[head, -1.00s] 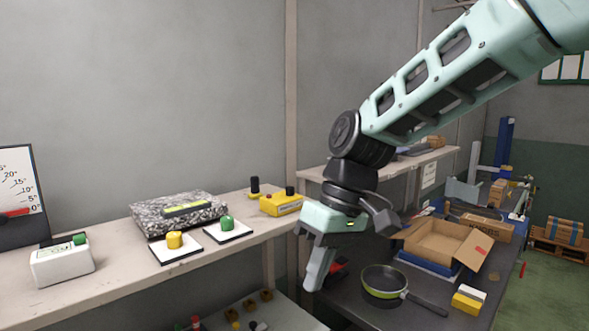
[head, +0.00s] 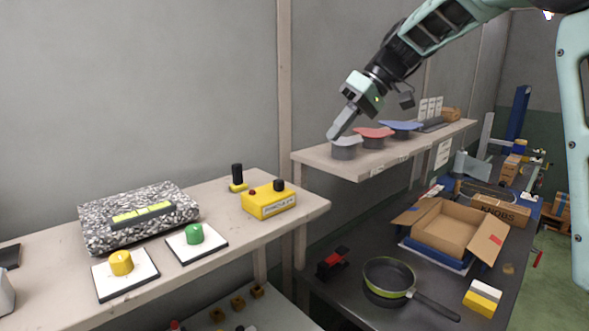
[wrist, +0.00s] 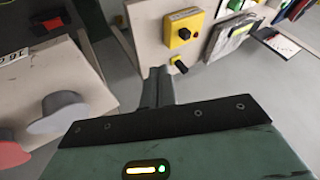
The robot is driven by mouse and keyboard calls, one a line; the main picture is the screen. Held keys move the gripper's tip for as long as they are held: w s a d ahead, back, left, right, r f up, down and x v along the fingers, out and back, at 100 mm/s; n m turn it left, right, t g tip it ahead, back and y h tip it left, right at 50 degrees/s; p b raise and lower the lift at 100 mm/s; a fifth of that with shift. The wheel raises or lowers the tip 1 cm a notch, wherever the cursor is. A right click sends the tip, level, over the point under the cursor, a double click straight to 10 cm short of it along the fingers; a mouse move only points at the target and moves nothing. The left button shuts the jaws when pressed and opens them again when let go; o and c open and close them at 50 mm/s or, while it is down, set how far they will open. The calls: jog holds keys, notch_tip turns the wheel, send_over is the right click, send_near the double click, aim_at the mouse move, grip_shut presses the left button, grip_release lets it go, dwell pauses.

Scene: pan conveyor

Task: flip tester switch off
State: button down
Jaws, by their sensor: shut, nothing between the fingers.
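A yellow box (head: 268,203) with a red button and a black knob stands near the right end of the left shelf; its label is too small to read. Behind it is a small black lever on a yellow base (head: 237,178), standing upright. I cannot tell which of them is the tester. The wrist view shows the yellow box (wrist: 184,26) at top centre and the lever (wrist: 179,64) just below it, right of the fingertips. My gripper (head: 335,134) is shut and empty, its tips apart from both, beside a grey cap-like part (head: 344,153) on the right shelf.
A red and a blue cap-like part (head: 402,126) stand along the right shelf (head: 330,163). Green (head: 194,234) and yellow (head: 121,263) buttons on white plates and a speckled block (head: 100,220) are on the left shelf. A pan (head: 388,278) and open carton (head: 445,232) sit on the bench.

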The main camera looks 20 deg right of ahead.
aim_at(279, 181)
jog(key=p+x, duration=0.3)
jog(key=x, duration=0.6)
jog(key=shift+a+r, duration=0.1)
jog(key=a, duration=0.1)
jog(key=a+p, duration=0.1)
jog(key=s+a+p, duration=0.1)
jog(key=shift+s+a+f, duration=0.1)
jog(key=shift+f, duration=0.15)
jog(key=shift+s+a+f+p, duration=0.15)
jog(key=shift+a+f+p, duration=0.1)
jog(key=shift+a+p, duration=0.2)
jog(key=shift+a, duration=0.15)
jog(key=shift+s+a+f+b, duration=0.1)
jog(key=shift+s+a+b, duration=0.1)
jog(key=shift+a+b, duration=0.3)
jog(key=shift+s+a+f+b, duration=0.1)
jog(key=shift+s+a+b, duration=0.1)
jog(key=shift+a+b, duration=0.25)
jog(key=shift+s+a+r, duration=0.15)
jog(key=shift+a+r, duration=0.05)
jog(key=shift+a, duration=0.05)
